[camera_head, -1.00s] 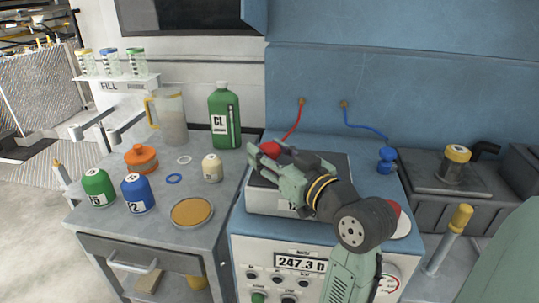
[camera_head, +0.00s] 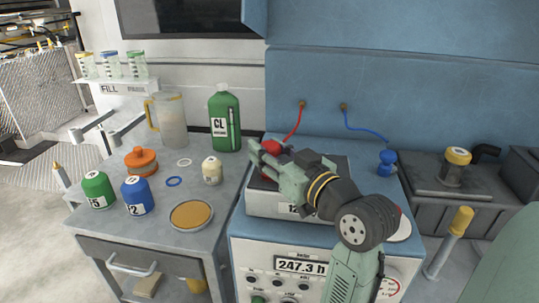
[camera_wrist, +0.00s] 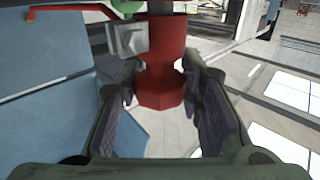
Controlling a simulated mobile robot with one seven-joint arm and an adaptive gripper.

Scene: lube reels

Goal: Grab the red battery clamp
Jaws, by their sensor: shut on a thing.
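The red battery clamp (camera_head: 271,146) is at the left end of my gripper, over the left part of the battery box top, with a red cable running from it up to the blue wall. My gripper (camera_head: 260,158) reaches in from the right and is shut on the clamp. Its fingers hide part of the clamp in the head view. In the wrist view the red clamp (camera_wrist: 161,92) stands between the fingertips of my gripper (camera_wrist: 157,88), with its wider red part beyond them.
A blue clamp (camera_head: 387,161) on a blue cable stands to the right. The grey battery box (camera_head: 262,203) lies under my gripper. The side table (camera_head: 123,228) at left holds a green bottle (camera_head: 224,118), a jug (camera_head: 168,120), several small bottles and an orange container (camera_head: 141,160).

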